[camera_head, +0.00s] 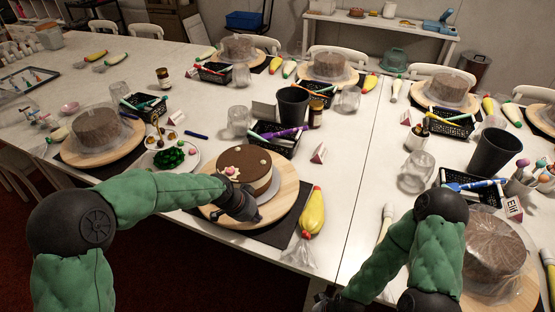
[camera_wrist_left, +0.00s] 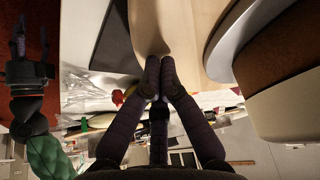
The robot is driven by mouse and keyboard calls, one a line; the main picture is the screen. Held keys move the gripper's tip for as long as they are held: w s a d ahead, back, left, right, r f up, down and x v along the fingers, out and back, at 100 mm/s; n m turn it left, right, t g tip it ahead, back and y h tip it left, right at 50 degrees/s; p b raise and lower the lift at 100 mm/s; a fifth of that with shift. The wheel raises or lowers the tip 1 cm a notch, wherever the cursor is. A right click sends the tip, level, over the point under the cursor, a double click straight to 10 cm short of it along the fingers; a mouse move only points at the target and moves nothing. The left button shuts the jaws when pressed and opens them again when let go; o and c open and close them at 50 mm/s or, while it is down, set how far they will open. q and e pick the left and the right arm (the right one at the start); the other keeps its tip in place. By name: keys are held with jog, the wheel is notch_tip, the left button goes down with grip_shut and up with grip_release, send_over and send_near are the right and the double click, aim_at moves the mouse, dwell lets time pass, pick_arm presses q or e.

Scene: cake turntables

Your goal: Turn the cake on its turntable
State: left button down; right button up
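The brown cake (camera_head: 248,166) with pink decorations sits on a round wooden turntable (camera_head: 288,197) near the table's front edge. My left gripper (camera_head: 252,213) is low at the front of the cake, over the turntable. In the left wrist view its fingertips (camera_wrist_left: 159,72) are nearly together at the turntable's pale wooden edge (camera_wrist_left: 205,40); I cannot tell whether they touch or pinch it. The cake's brown side (camera_wrist_left: 290,90) is to the right there. My right gripper (camera_head: 325,301) is at the bottom edge of the head view, partly cut off, away from this cake.
A yellow piping bag (camera_head: 312,212) lies right of the turntable. A plate with green decorations (camera_head: 172,157) stands to its left, and a black basket of pens (camera_head: 272,138) behind. Other covered cakes on boards (camera_head: 97,127) surround it. The left table middle (camera_head: 215,95) has free room.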

aim_at(292, 199)
pick_arm(q)
jog(key=shift+w+d, duration=0.1)
jog(key=shift+d, duration=0.4)
jog(key=shift+w+d, duration=0.2)
jog(key=shift+d, duration=0.25)
jog(key=shift+w+d+p, duration=0.15)
jog(key=shift+w+d, duration=0.35)
jog(key=shift+d, duration=0.3)
jog(key=shift+w+d+p, duration=0.2)
jog(key=shift+w+d, duration=0.25)
jog(key=shift+d, duration=0.3)
jog(key=shift+w+d+p, duration=0.15)
jog(key=shift+w+d, duration=0.35)
jog(key=shift+d, duration=0.3)
jog(key=shift+w+d, duration=1)
jog(key=shift+w, duration=0.25)
jog(key=shift+w+d, duration=0.95)
jog(key=shift+w, duration=0.3)
jog(key=shift+r+p, duration=0.1)
jog(key=shift+p, duration=0.2)
